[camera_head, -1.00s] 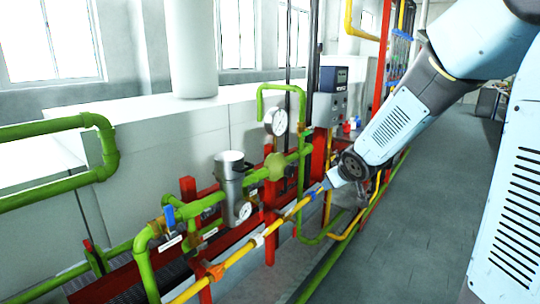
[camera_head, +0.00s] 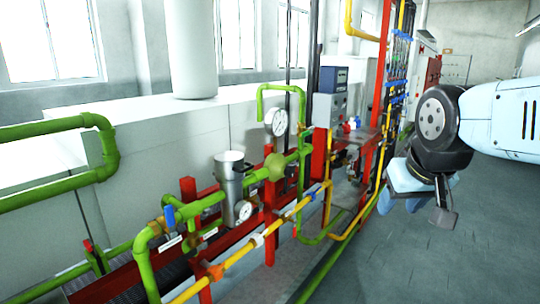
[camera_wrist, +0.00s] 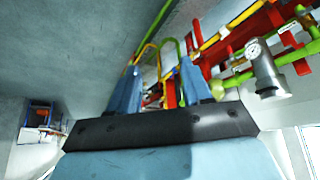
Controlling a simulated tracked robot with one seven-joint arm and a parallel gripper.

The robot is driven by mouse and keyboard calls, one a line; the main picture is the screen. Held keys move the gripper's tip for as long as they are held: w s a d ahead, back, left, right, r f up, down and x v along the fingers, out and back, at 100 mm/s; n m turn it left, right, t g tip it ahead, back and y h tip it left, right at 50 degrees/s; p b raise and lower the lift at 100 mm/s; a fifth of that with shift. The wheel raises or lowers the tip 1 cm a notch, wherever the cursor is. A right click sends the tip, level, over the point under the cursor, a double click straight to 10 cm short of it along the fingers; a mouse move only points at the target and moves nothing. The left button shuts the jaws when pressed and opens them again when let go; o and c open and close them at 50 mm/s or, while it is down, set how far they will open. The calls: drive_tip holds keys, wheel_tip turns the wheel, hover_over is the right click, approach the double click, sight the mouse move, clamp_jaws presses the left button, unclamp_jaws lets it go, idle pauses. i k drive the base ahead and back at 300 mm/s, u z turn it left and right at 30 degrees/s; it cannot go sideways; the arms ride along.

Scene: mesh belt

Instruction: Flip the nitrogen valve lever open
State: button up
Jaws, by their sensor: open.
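Several valve levers sit on the pipework, and their labels are too small to read, so I cannot tell which is the nitrogen one. A blue lever (camera_head: 169,216) stands upright on the green pipe at the lower left. A red lever (camera_head: 88,245) is at far left. My gripper (camera_head: 400,200) is at the right, well apart from the pipes and over the floor. In the wrist view its two light-blue fingers (camera_wrist: 160,70) are spread with nothing held between them.
Green pipes (camera_head: 60,128) and a yellow pipe (camera_head: 240,252) run along red posts. A metal canister (camera_head: 230,182), gauges (camera_head: 276,122) and a grey control box (camera_head: 328,100) stand among them. The grey floor (camera_head: 400,260) at the right is clear.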

sight(170, 215)
drive_tip(key=z, duration=1.25)
drive_tip(key=i, duration=0.1)
drive_tip(key=u, duration=2.65)
